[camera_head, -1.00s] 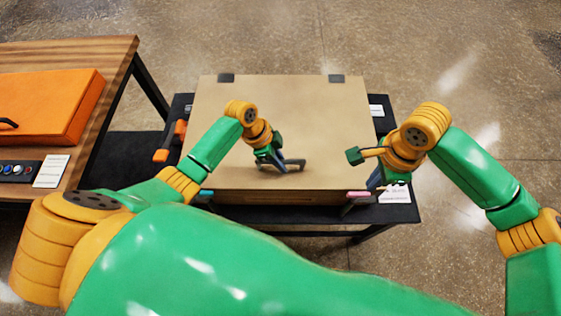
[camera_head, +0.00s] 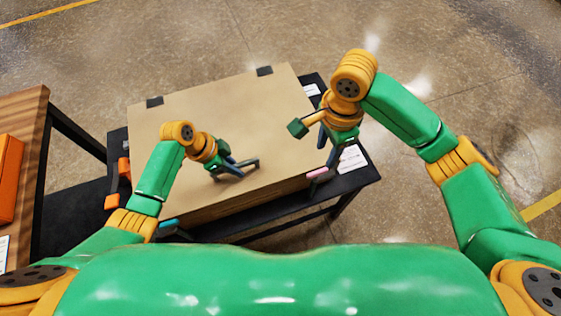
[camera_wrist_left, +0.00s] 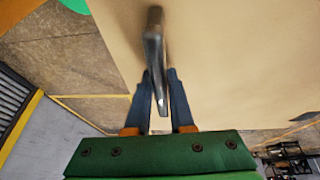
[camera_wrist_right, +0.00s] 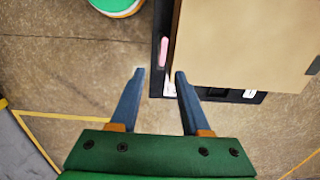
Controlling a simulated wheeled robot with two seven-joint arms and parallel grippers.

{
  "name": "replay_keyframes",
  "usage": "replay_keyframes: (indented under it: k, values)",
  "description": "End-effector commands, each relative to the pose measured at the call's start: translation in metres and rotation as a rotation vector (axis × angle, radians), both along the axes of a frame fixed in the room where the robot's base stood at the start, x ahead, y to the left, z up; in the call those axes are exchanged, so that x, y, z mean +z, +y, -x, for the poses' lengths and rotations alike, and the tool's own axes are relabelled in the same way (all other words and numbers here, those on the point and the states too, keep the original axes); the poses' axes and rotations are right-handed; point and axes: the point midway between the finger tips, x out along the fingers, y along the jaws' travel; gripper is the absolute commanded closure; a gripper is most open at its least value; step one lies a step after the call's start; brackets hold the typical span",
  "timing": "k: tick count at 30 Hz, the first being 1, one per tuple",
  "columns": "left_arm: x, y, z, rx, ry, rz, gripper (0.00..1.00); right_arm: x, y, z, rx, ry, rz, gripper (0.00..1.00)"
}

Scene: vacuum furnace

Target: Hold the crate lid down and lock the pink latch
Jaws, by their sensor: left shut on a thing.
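The crate lid (camera_head: 210,110) is a tan board lying flat and closed on the crate (camera_head: 250,203). My left gripper (camera_head: 232,170) is shut on the dark lid handle (camera_wrist_left: 153,40) near the lid's front edge. The pink latch (camera_head: 317,173) is at the crate's front edge, towards the right corner. It also shows in the right wrist view (camera_wrist_right: 164,52), ahead of the fingers. My right gripper (camera_wrist_right: 159,73) is open and empty, its fingertips short of the latch and apart from it. In the head view its fingers hang just above and beside the latch.
A cyan latch (camera_head: 168,224) is at the crate's front left. The crate stands on a black table (camera_head: 350,184) with white labels. A wooden table (camera_head: 22,110) with an orange case (camera_head: 8,178) is at left. Orange clamp-like parts (camera_head: 112,201) lie left of the crate.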

Motion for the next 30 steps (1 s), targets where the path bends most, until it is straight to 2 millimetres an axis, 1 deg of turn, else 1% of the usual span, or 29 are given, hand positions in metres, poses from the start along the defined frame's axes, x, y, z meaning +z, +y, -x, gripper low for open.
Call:
replay_keyframes:
  k: [2, 4, 12, 16, 18, 21, 27, 28, 29, 30]
  values:
    - [-0.004, 0.003, 0.001, 0.003, 0.003, -0.009, 1.0, 0.0, -0.001, 0.001, -0.004, 0.005, -0.002, 0.54]
    - [-0.004, 0.003, 0.001, 0.003, 0.003, -0.009, 1.0, -0.009, -0.002, 0.001, -0.006, 0.009, 0.0, 0.54]
    - [-0.004, 0.003, 0.001, 0.002, 0.005, -0.009, 1.0, -0.079, -0.002, 0.001, -0.007, 0.008, 0.003, 0.54]
    - [-0.004, 0.003, 0.001, 0.002, 0.005, -0.009, 1.0, -0.103, -0.002, 0.0, -0.006, 0.006, 0.003, 0.54]
    - [-0.004, 0.003, 0.001, 0.002, 0.005, -0.009, 1.0, -0.11, -0.002, 0.0, -0.005, 0.006, 0.002, 0.54]
    - [-0.004, 0.003, 0.001, 0.002, 0.005, -0.009, 1.0, -0.115, -0.001, -0.001, -0.005, 0.003, 0.001, 0.54]
    - [-0.004, 0.003, 0.001, 0.002, 0.005, -0.009, 1.0, -0.115, -0.001, -0.001, -0.005, 0.003, 0.001, 0.54]
    - [-0.004, 0.003, 0.001, 0.002, 0.005, -0.009, 1.0, -0.115, -0.001, -0.001, -0.005, 0.003, 0.001, 0.59]
    - [-0.004, 0.003, 0.001, 0.002, 0.005, -0.009, 1.0, -0.115, -0.001, -0.001, -0.005, 0.003, 0.001, 0.67]
    - [-0.004, 0.003, 0.001, 0.002, 0.005, -0.009, 1.0, -0.115, -0.001, -0.001, -0.005, 0.003, 0.001, 0.78]
